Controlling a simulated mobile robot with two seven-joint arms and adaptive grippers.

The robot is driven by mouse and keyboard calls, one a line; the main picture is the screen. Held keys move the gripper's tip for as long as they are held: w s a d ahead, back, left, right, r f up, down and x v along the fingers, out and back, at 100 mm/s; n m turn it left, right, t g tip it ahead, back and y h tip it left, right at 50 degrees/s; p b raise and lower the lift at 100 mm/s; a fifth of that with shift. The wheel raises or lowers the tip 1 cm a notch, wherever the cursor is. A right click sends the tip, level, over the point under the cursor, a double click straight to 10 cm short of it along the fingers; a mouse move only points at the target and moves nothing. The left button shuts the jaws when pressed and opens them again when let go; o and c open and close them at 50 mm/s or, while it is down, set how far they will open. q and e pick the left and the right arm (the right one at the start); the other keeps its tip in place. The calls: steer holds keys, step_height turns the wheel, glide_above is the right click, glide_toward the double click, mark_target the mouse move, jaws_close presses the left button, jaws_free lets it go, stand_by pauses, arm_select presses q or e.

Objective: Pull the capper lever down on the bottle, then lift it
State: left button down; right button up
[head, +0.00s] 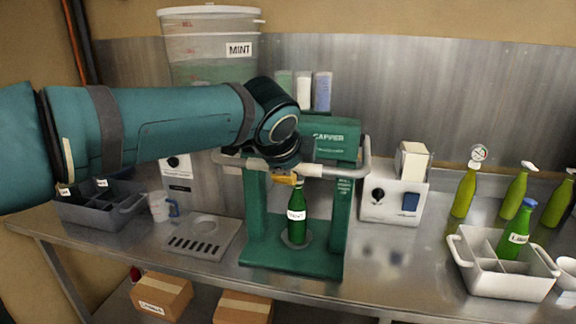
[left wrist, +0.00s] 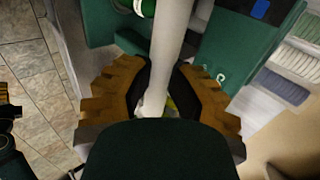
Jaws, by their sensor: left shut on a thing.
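The green capper (head: 340,205) stands on the steel counter, with a green bottle (head: 296,214) upright on its base between the two posts. The bottle's white label is too small to read surely; its top is close under the gripper. The pale lever (head: 340,170) is a bar across the capper's front at about the height of the posts' tops. My left gripper (head: 285,179) is at the middle of this bar, its orange fingertips just above the bottle. In the left wrist view the lever (left wrist: 173,40) runs between the two fingers, which are shut on it.
A white crate (head: 500,287) holding a blue-capped bottle (head: 515,232) stands at right, with several yellow-green bottles behind. A white box device (head: 394,202) is right of the capper. A drip tray (head: 203,237), measuring cup (head: 159,206) and grey bin (head: 90,213) are left.

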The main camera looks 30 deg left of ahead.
arm_select(q)
steer(key=shift+f, duration=0.95)
steer(key=c, duration=0.8)
jaws_free()
steer(key=shift+a, duration=0.1)
steer(key=shift+w, duration=0.2)
steer(key=v, duration=1.2)
steer(key=shift+w+r, duration=0.15)
steer(key=shift+r, duration=0.05)
